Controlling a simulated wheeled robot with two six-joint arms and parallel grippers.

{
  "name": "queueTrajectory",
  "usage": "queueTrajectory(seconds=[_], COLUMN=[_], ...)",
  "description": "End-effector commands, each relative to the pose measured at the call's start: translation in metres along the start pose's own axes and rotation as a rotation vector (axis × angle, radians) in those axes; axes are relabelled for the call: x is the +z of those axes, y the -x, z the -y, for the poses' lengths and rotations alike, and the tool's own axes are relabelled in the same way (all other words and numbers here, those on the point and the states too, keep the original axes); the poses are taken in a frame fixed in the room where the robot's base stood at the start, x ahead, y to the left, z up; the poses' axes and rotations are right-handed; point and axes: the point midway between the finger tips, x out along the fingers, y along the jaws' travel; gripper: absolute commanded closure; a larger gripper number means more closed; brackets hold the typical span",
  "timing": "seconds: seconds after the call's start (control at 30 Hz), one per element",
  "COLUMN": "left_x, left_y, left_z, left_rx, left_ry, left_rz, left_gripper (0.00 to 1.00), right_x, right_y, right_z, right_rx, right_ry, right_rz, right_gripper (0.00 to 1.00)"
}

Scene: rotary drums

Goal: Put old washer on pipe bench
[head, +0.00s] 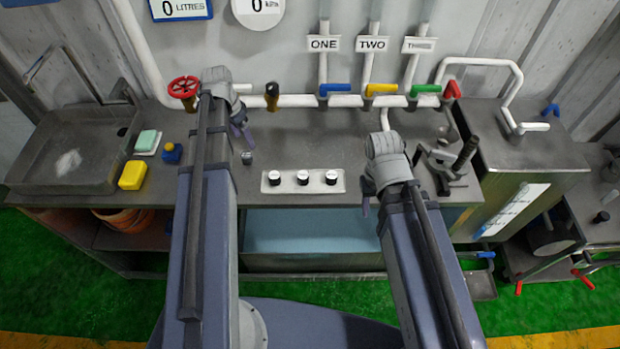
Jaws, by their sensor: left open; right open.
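A long grey metal bench (320,150) runs under the wall pipes and looks like the pipe bench. I cannot make out the old washer for certain. A small grey metal piece (247,158) stands on the bench near my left gripper, too small to identify. My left gripper (243,133) is open over the left-middle of the bench, partly hidden by its own wrist. My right gripper (366,200) is open and points down near the bench's front edge, right of the three-knob panel (303,181). Neither gripper visibly holds anything.
A sink (75,150), green sponge (148,140), yellow block (132,175) and blue object (172,153) are at left. Blue, yellow and green valve handles (380,89) line the back. A vise-like tool (445,160) and metal tank (520,165) stand at right.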

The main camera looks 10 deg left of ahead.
Motion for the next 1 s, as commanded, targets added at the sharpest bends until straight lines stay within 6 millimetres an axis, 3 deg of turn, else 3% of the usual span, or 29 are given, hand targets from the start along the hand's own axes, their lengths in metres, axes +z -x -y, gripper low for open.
queueTrajectory(seconds=[0.03, 0.13, 0.3, 0.5, 0.7, 1.0], left_x=[-0.009, -0.025, -0.037, -0.027, -0.017, -0.015], left_y=[-0.002, -0.005, -0.008, -0.007, -0.005, -0.005], left_z=[-0.028, -0.088, -0.192, -0.281, -0.321, -0.328], left_rx=[0.005, 0.009, -0.012, -0.063, -0.102, -0.11], left_ry=[-0.002, 0.025, 0.082, 0.147, 0.188, 0.201], left_rz=[0.014, 0.054, 0.125, 0.18, 0.198, 0.201], left_gripper=[0.25, 0.25, 0.25, 0.25, 0.25, 0.25], right_x=[0.0, 0.0, 0.0, 0.0, 0.0, 0.0], right_y=[0.0, 0.0, 0.0, 0.0, 0.0, 0.0], right_z=[0.0, 0.0, 0.0, 0.0, 0.0, 0.0], right_rx=[0.0, 0.0, 0.0, 0.0, 0.0, 0.0], right_ry=[0.0, 0.0, 0.0, 0.0, 0.0, 0.0], right_rz=[0.0, 0.0, 0.0, 0.0, 0.0, 0.0], right_gripper=[0.5, 0.5, 0.5, 0.5, 0.5, 0.5])
